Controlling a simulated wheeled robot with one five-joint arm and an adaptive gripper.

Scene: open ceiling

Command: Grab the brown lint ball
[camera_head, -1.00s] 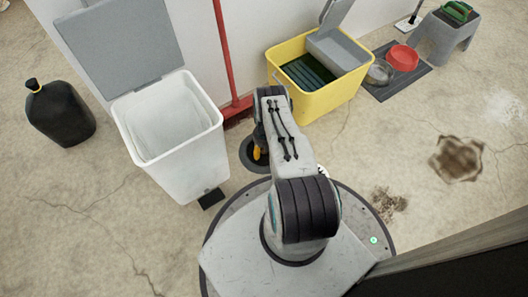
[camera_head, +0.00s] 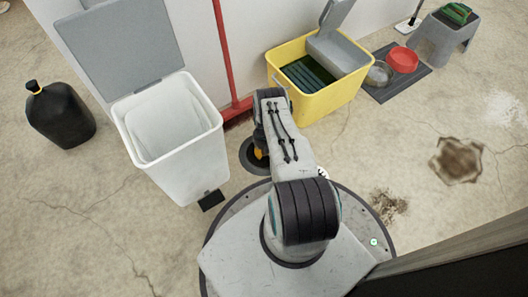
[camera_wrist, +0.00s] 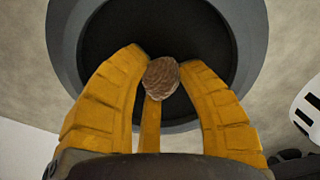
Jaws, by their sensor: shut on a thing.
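The brown lint ball (camera_wrist: 161,78) is small, rounded and streaky brown in the wrist view. My gripper (camera_wrist: 161,80), with yellow fingers, is shut on it and holds it at the fingertips. Behind it is a round dark bowl or dish with a grey rim (camera_wrist: 251,50), which stands on the floor. In the head view my gripper (camera_head: 259,153) shows only as a bit of yellow below my arm, and the ball is hidden there.
A white bin (camera_head: 190,165) with its lid up stands to the left of my arm. A yellow bucket (camera_head: 318,103) is beyond it on the right. A red-handled broom (camera_head: 222,50) leans at the wall. A black jug (camera_head: 60,115) stands far left. Floor at lower left is clear.

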